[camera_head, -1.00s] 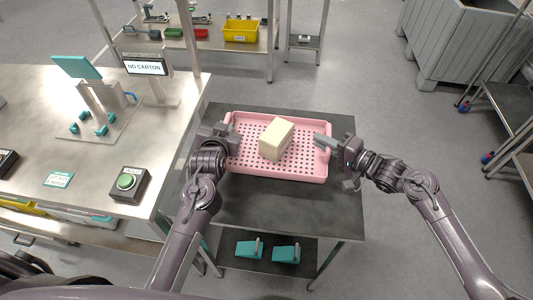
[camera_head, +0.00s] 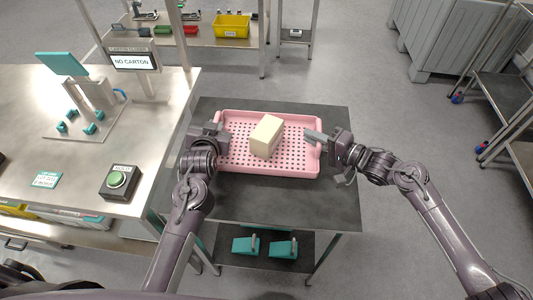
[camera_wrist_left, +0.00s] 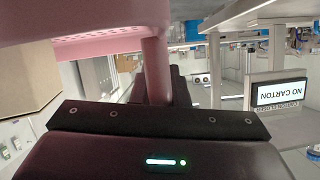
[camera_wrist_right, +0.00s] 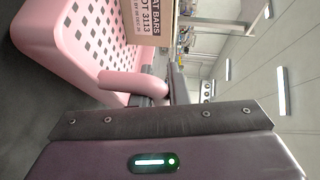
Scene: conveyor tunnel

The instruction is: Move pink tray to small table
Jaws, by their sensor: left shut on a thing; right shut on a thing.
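The pink tray (camera_head: 268,171) is a perforated basket over the dark-topped table (camera_head: 285,207) in front of me. I cannot tell whether it rests on the top or hangs just above it. A cream box (camera_head: 266,136) is inside the tray; its printed side shows in the right wrist view (camera_wrist_right: 130,16). My left gripper (camera_head: 222,133) is shut on the tray's left end handle, which shows in the left wrist view (camera_wrist_left: 156,70). My right gripper (camera_head: 316,136) is shut on the right end handle, seen in the right wrist view (camera_wrist_right: 135,83). The fingertips are partly hidden.
A steel bench (camera_head: 120,150) with a green button box (camera_head: 118,181) and a "NO CARTON" sign (camera_head: 132,62) stands close on the left. Teal items (camera_head: 265,246) lie on the table's lower shelf. A yellow bin (camera_head: 231,26) is behind. A grey bin (camera_head: 440,40) and rack are right.

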